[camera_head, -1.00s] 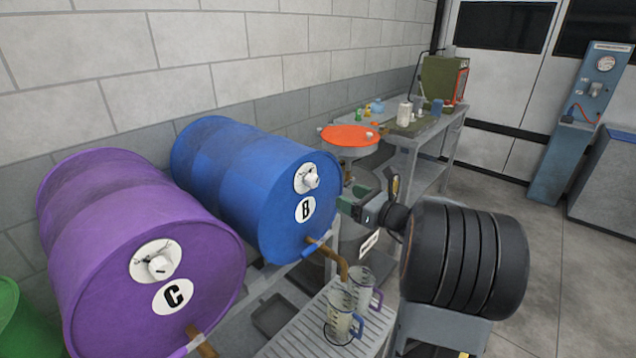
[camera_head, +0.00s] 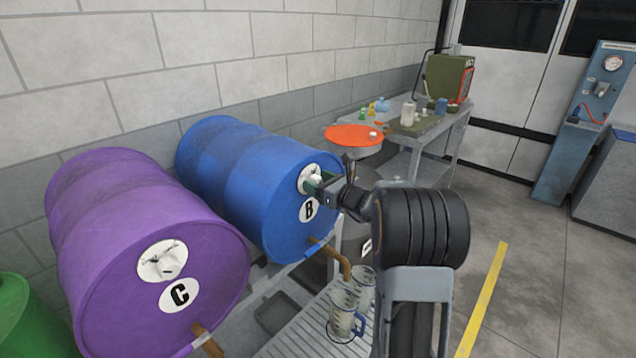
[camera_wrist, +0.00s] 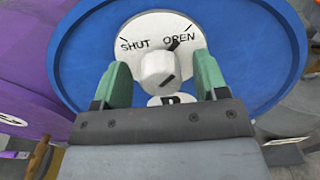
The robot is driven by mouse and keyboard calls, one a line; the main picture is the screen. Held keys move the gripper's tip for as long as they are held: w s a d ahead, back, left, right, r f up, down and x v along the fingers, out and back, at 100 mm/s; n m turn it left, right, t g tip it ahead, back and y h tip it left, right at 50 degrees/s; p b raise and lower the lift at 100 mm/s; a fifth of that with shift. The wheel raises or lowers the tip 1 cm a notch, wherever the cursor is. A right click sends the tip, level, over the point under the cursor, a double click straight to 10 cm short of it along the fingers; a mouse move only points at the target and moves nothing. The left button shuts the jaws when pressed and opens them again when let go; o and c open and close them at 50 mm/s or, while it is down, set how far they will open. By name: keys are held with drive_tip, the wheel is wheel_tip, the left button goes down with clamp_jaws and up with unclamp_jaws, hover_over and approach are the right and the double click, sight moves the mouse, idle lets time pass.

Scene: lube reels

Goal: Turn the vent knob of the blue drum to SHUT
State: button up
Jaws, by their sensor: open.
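The blue drum (camera_head: 255,180), marked B, lies on its side on a rack in the head view. Its end face fills much of the wrist view (camera_wrist: 85,60). The white vent knob (camera_wrist: 158,68) sits on a white dial plate (camera_wrist: 160,24) with SHUT at left and OPEN at right. A dark mark above the knob points up and right, toward OPEN. My gripper (camera_wrist: 161,75) is open, with one green finger on each side of the knob. Gaps show between the fingers and the knob. In the head view my gripper (camera_head: 322,185) covers part of the dial.
Clear jugs (camera_head: 345,310) stand on a grated shelf below the brass tap (camera_head: 335,258). An orange-topped drum (camera_head: 352,135) is behind my gripper.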

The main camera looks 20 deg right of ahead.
drive_tip(key=shift+c, duration=0.5)
drive_tip(key=c, duration=0.8)
drive_tip(key=n+b, duration=0.1)
drive_tip(key=b, duration=0.2)
drive_tip(key=shift+f+n+b, duration=0.3)
drive_tip(key=shift+f, duration=0.1)
drive_tip(key=shift+c, duration=0.2)
drive_tip(key=n+b, duration=0.1)
drive_tip(key=b, duration=0.2)
drive_tip(key=shift+f+n, duration=0.1)
drive_tip(key=shift+n, duration=0.3)
drive_tip(key=n+b, duration=0.5)
drive_tip(key=b, duration=0.4)
drive_tip(key=shift+s+a, duration=0.1)
drive_tip(key=n+b, duration=0.5)
drive_tip(key=b, duration=0.2)
drive_tip(key=shift+n+b, duration=0.3)
drive_tip(key=shift+n, duration=0.1)
drive_tip(key=n+b, duration=0.3)
drive_tip(key=b, duration=0.1)
drive_tip(key=shift+a+n, duration=0.1)
drive_tip(key=shift+n, duration=0.2)
drive_tip(key=shift+r+n, duration=0.2)
drive_tip(key=shift+n, duration=0.1)
